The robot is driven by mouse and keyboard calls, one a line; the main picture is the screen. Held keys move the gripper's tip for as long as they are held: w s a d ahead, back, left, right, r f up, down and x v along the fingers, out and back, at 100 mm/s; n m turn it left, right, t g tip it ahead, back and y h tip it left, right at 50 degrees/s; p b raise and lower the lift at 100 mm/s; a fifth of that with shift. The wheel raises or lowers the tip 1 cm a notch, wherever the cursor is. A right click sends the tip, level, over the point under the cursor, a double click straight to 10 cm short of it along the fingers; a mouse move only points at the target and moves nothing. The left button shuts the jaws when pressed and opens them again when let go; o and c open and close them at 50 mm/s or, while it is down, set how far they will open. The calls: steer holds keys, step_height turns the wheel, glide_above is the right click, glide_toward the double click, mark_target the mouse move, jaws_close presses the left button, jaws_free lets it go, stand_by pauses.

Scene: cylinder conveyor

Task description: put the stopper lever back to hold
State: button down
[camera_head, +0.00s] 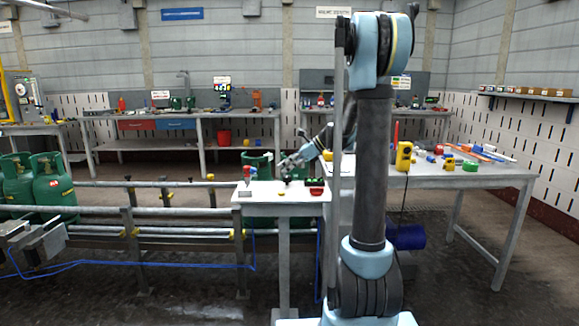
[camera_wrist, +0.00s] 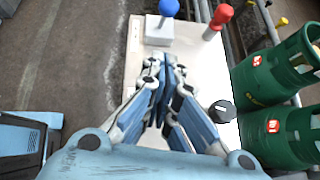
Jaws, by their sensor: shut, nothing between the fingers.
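A small white table (camera_head: 262,198) carries two knobbed levers. The red-knobbed lever (camera_wrist: 220,17) is at the top of the wrist view; its red knob also shows in the head view (camera_head: 246,169). The blue-knobbed lever (camera_wrist: 168,9) stands at a pale block (camera_wrist: 159,32), left of the red one in the wrist view. No label shows which is the stopper lever. My gripper (camera_wrist: 172,70) is shut and empty over the white table, apart from both knobs. It also shows in the head view (camera_head: 284,167), right of the levers.
A black round knob (camera_wrist: 222,110) sits on the table beside my gripper. A button box (camera_head: 316,186) stands at the table's right. Green gas cylinders (camera_wrist: 275,70) stand close along the table's far side. Conveyor rails (camera_head: 150,210) run left.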

steer(key=s+x, duration=0.1)
steer(key=x, duration=0.4)
glide_toward(250, 179)
steer(key=shift+a+f, duration=0.6)
steer(key=shift+f, duration=0.6)
steer(key=shift+w, duration=0.4)
steer(key=shift+d+r, duration=0.1)
